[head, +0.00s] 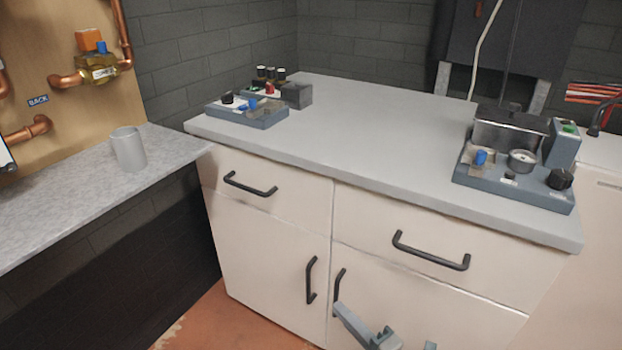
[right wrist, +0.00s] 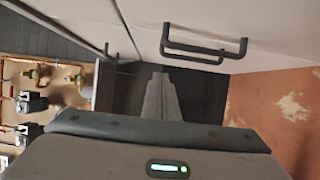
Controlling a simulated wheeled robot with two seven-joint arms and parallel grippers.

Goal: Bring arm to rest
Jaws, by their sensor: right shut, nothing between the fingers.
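My right gripper (head: 352,322) shows at the bottom edge of the head view, low in front of the cabinet's lower doors. It is cut off by the frame. In the right wrist view its fingers (right wrist: 160,96) are together and hold nothing. The dark vertical door handles lie just beyond it in the head view; I cannot tell the exact gap. My left gripper is not in view.
A white cabinet with a grey top (head: 350,120) fills the middle. Two devices, one at the back left (head: 262,118) and one at the right (head: 515,190), stand on it. A grey mug (head: 129,150) stands on the left counter (head: 70,205). Dark handles (head: 430,251) protrude from the cabinet front.

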